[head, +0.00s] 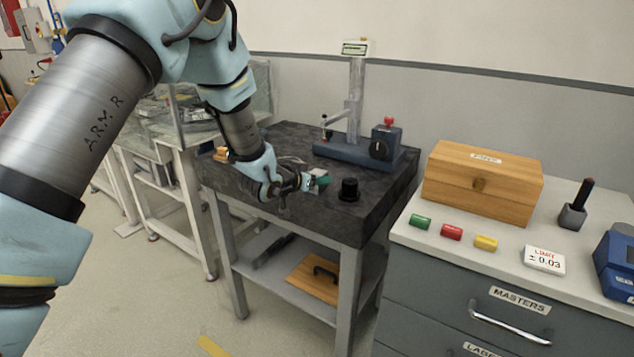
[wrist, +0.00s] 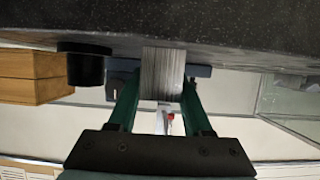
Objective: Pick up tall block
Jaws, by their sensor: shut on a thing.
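The tall block (wrist: 163,72) is a grey, brushed-metal block between the two green fingers of my gripper (wrist: 161,92) in the wrist view. My gripper is shut on it. The wrist picture is upside down, and the block's end meets the edge of the dark stone surface (wrist: 200,22); I cannot tell whether it touches or is just clear. In the head view my gripper (head: 317,183) is low over the dark stone table (head: 285,137), and the block is mostly hidden by the gripper.
A black cylinder (head: 349,190) stands close to the right of my gripper. A blue-based gauge stand (head: 355,150) is behind. A wooden box (head: 482,182) and green, red and yellow pieces (head: 452,232) are on the right cabinet. The table's front edge is near.

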